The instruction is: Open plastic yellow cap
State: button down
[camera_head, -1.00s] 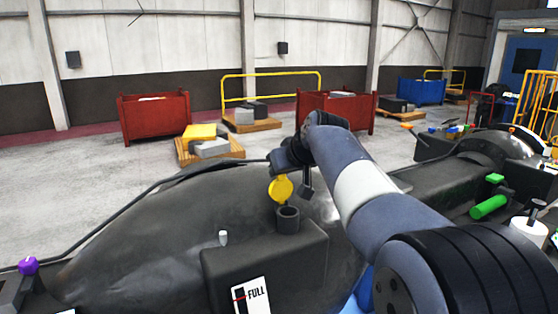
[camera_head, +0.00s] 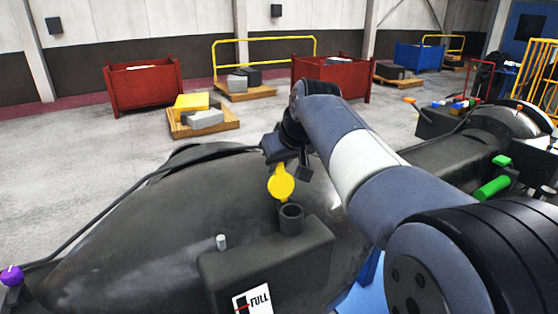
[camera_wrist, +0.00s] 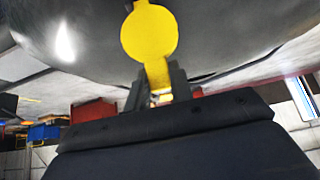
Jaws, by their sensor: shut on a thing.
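The yellow plastic cap (camera_head: 281,183) is a round disc with a narrow tab. It stands up on edge, clear of the mouth of the black filler neck (camera_head: 291,220), whose round opening shows. My gripper (camera_head: 282,160) is above and behind the neck, shut on the cap's tab. In the wrist view the cap (camera_wrist: 150,34) fills the top middle, and its tab runs down between the fingers of my gripper (camera_wrist: 158,88). I cannot tell whether the cap's lower edge touches the neck.
The neck rises from a dark tank block with a FULL gauge label (camera_head: 253,299) and a small grey peg (camera_head: 221,242). A large dark rounded casing (camera_head: 140,220) with a black cable lies to the left. Green handles (camera_head: 492,188) are at the right. Pallets and red bins stand beyond.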

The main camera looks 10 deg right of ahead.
jog(key=c, duration=1.2)
grip_release()
jog(key=shift+c, duration=0.2)
jog(key=b+v, duration=0.1)
jog(key=v, duration=0.9)
jog(key=shift+s+r+b, duration=0.2)
jog(key=shift+r+b, duration=0.1)
jog(key=shift+r, duration=0.05)
jog(key=shift+f, duration=0.15)
